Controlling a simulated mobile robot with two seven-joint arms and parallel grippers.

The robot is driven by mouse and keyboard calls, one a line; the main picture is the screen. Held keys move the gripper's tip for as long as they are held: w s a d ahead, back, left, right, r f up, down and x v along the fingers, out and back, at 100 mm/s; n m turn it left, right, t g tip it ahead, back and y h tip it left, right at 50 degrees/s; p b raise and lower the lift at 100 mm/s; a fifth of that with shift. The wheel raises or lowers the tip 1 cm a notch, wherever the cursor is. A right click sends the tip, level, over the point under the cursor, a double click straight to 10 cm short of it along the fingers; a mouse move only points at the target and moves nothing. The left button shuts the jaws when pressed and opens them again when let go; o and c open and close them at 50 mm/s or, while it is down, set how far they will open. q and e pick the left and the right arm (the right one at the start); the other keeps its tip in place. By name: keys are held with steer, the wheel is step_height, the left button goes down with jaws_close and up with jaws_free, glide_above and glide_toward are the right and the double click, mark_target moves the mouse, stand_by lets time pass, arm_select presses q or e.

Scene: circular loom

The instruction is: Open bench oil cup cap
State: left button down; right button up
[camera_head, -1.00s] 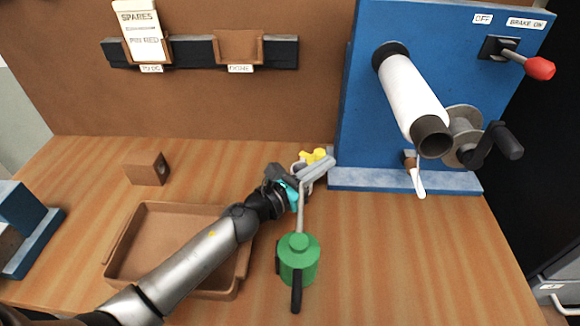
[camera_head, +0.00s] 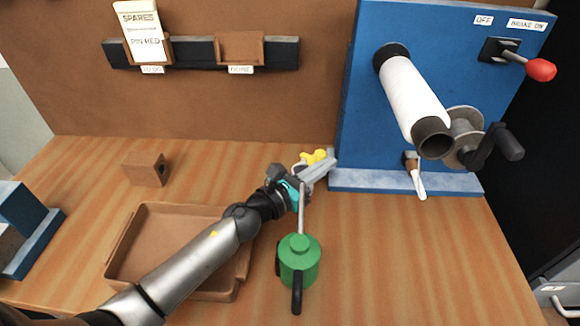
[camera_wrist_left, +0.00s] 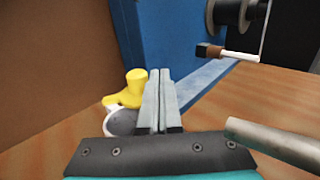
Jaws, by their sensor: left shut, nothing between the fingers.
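The oil cup's yellow cap (camera_head: 313,156) shows behind my left gripper in the head view, close to the blue machine's base. In the left wrist view the yellow cap (camera_wrist_left: 128,90) lies just left of the fingers, tilted, with a grey round cup (camera_wrist_left: 120,122) below it. My left gripper (camera_head: 322,166) is shut and empty; its fingers (camera_wrist_left: 160,92) are pressed together beside the cap. I cannot tell whether they touch it. The fingers partly hide the cup. My right gripper is not in view.
A green oil can (camera_head: 299,262) stands in front of my left gripper, its spout rising beside the wrist. A brown tray (camera_head: 128,240) lies under my left arm. The blue machine (camera_head: 358,120) stands right. The front right table is clear.

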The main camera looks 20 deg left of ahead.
mark_target(316, 159)
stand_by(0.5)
arm_select(q)
steer(key=shift+s+a+f, duration=0.1)
steer(key=shift+s+a, duration=0.15)
steer(key=shift+s, duration=0.15)
steer(key=b+v, duration=0.3)
steer(key=v, duration=0.9)
steer(key=shift+s, duration=0.15)
steer(key=shift+v, duration=1)
steer(key=n, duration=0.2)
steer(key=shift+a+n+p, duration=0.35)
steer(key=shift+n+p, duration=0.05)
steer(key=n+p, duration=0.1)
steer(key=n, duration=0.3)
steer(key=a+n+p, duration=0.1)
steer(key=n, duration=0.2)
steer(key=shift+a+f+n+g+p, duration=0.1)
steer(key=shift+a+n+g+p, duration=0.05)
steer(key=shift+n+g+p, duration=0.2)
steer(key=n, duration=0.2)
steer(key=a+n+p, duration=0.1)
steer(key=n, duration=0.4)
steer(key=shift+w+a, duration=0.2)
steer(key=shift+a, duration=0.1)
steer(key=x, duration=1.4)
steer(key=shift+r, duration=0.45)
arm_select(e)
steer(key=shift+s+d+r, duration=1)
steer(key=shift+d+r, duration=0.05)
